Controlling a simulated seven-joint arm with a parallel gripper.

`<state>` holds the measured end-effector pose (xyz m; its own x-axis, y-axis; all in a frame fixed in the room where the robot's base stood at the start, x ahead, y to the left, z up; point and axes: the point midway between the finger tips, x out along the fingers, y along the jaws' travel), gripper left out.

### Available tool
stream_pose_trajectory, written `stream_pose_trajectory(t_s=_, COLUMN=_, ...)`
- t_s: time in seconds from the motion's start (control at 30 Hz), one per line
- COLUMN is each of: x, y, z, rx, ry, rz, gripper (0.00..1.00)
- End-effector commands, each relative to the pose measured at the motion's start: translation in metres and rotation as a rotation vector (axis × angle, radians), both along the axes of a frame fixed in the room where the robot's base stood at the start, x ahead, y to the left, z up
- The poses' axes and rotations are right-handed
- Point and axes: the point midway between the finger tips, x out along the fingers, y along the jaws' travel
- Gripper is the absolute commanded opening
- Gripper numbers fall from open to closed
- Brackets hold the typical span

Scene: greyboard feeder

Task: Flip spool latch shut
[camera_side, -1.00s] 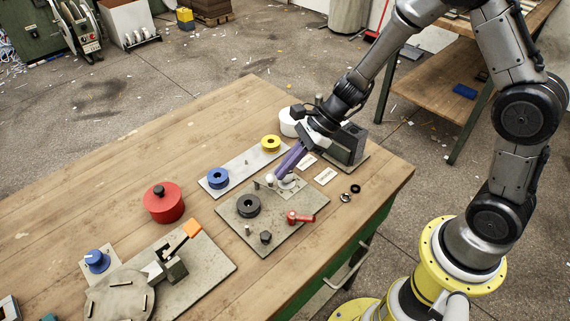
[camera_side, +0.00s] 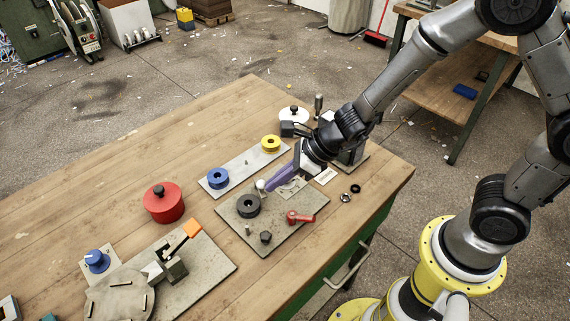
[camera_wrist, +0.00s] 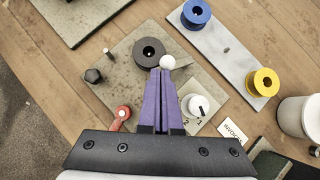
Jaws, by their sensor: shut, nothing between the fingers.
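A black spool (camera_side: 248,206) sits on a grey plate (camera_side: 285,236) on the bench; it also shows in the wrist view (camera_wrist: 146,46). A white ball knob (camera_side: 260,184), which looks like the end of the spool latch, is at the spool's edge. In the wrist view the ball (camera_wrist: 167,62) partly overlaps the spool's rim; the latch's arm is hidden behind my fingers. My gripper (camera_side: 268,186) is shut and empty, its purple fingers slanting down to the ball. In the wrist view its fingertips (camera_wrist: 162,72) appear against or just beside the ball.
A red-handled lever (camera_side: 300,217), a black knob (camera_side: 266,237) and a white dial (camera_wrist: 195,105) share the plate. Blue (camera_side: 218,178) and yellow (camera_side: 271,143) spools stand on a pale strip behind.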

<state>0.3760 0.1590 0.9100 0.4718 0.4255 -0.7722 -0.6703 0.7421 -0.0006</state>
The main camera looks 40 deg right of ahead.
Motion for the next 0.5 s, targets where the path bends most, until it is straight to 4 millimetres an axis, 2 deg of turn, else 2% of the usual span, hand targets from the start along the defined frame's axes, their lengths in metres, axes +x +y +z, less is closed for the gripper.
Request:
stream_pose_trajectory(t_s=0.3, x=0.002, y=0.021, z=0.0, rx=0.0, ry=0.0, rz=0.002, gripper=0.0)
stream_pose_trajectory(t_s=0.5, x=0.005, y=0.026, z=0.0, rx=0.002, ry=0.0, rz=0.0, gripper=0.0)
